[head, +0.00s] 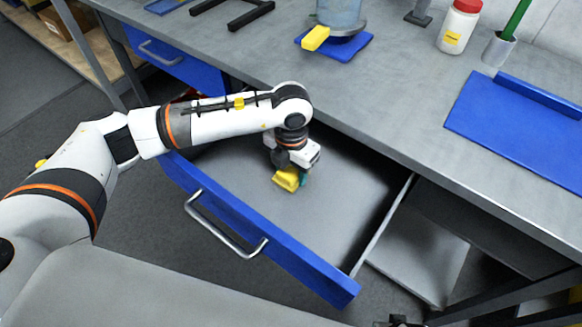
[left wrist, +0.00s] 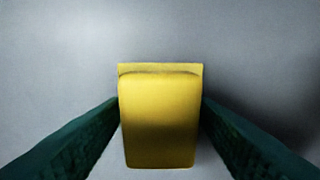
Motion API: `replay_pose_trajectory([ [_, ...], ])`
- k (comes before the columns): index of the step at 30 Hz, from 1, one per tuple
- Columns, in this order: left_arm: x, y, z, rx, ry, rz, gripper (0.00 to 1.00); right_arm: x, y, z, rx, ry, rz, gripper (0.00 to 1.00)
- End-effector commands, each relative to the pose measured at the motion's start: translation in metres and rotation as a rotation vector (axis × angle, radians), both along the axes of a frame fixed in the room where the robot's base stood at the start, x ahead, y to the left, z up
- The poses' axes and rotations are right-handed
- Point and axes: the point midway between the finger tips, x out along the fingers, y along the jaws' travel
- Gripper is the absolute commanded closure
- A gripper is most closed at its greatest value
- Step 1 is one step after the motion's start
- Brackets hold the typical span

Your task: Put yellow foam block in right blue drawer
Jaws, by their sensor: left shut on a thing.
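The yellow foam block (head: 284,181) is held by my left gripper (head: 297,177), over the inside of the open right blue drawer (head: 330,283). In the left wrist view the block (left wrist: 160,120) sits between my two dark green fingers, with the grey drawer floor behind it. I cannot tell whether the block touches the floor. The drawer is pulled well out, and its silver handle (head: 225,232) faces the front left. My left arm crosses above the drawer's far left part and hides it. My right gripper is not clearly visible.
The left blue drawer (head: 170,60) looks shut under the grey bench (head: 400,110). On the bench are another yellow block (head: 316,38) on a blue mat, a white bottle with red lid (head: 459,25), a cup (head: 498,48) and a blue tray (head: 515,122). The bench edge overhangs the drawer's back.

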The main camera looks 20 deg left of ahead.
Motion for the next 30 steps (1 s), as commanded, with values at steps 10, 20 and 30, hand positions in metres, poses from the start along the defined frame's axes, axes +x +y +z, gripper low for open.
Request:
replay_pose_trajectory([
  [10, 0.000, 0.000, -0.002, 0.000, 0.000, 0.000, 0.24, 0.005, 0.001, 0.009, 0.002, -0.008, -0.001, 0.42],
  [20, 0.000, 0.000, 0.000, 0.000, 0.000, 0.000, 0.24, 0.003, 0.000, 0.008, 0.001, -0.005, -0.001, 0.42],
  [30, 0.001, 0.000, 0.057, 0.000, -0.004, -0.001, 0.24, -0.008, -0.002, -0.015, -0.002, 0.010, 0.003, 0.42],
])
